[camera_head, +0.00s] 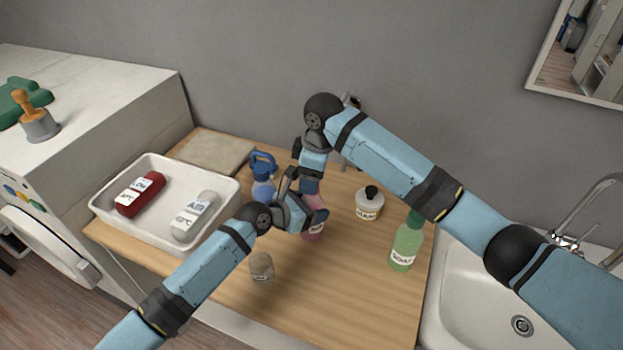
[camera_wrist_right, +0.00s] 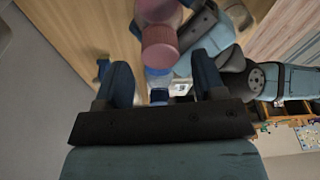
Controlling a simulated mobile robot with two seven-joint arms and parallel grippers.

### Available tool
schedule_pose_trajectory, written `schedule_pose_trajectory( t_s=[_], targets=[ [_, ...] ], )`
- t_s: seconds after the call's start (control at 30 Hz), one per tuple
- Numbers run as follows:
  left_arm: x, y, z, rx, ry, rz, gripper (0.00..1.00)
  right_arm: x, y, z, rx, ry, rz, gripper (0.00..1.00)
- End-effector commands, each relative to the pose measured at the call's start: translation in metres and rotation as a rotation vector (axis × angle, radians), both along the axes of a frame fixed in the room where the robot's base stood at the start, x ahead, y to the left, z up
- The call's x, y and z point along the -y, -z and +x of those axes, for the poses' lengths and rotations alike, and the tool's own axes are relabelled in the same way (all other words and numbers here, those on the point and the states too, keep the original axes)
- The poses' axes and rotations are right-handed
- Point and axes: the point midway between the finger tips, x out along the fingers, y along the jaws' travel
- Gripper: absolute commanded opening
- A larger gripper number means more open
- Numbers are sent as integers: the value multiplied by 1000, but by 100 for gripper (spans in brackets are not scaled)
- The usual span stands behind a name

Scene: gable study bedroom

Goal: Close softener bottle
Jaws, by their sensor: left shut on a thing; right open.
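A pink bottle (camera_head: 315,233) stands on the wooden counter, mostly hidden by my grippers; its label is not fully readable. My left gripper (camera_head: 302,213) is shut on this bottle from the near side. In the right wrist view, a round pink cap (camera_wrist_right: 159,45) shows at the top of the bottle, beside my left gripper (camera_wrist_right: 203,35). I cannot tell how tightly the cap sits. My right gripper (camera_wrist_right: 163,82) reaches down from above, open, its two dark blue fingers apart near the cap. Nothing is clearly held between them.
A blue bottle (camera_head: 263,190) stands just left. A white pot (camera_head: 369,207) with a black knob and a green bottle (camera_head: 408,243) stand right, a small grey jar (camera_head: 262,267) in front. A white tray (camera_head: 104,210) holds two bottles. A sink (camera_head: 470,315) is at right.

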Motion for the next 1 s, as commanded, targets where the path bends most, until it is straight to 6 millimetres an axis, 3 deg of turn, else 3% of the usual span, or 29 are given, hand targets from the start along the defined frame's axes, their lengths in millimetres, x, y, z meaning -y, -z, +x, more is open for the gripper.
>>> schedule_pose_trajectory(
  t_s=[0.2,0.43,0.47,0.53,0.8,1.0],
  targets=[
    [-1,0,0,1,-1,1,0,0,-26,0,1,-1,0,64],
    [-1,0,1,1,-1,1,0,0,-27,0,0,-1,-1,64],
    [-1,0,1,1,-1,1,0,0,-28,0,0,-1,-1,69],
    [-1,0,1,1,-1,1,0,1,-32,0,1,-1,1,69],
    [-1,0,1,1,-1,1,0,15,-90,-3,3,1,1,69],
    [-1,0,0,1,-1,1,0,19,-101,-5,1,1,-1,69]
  ],
)
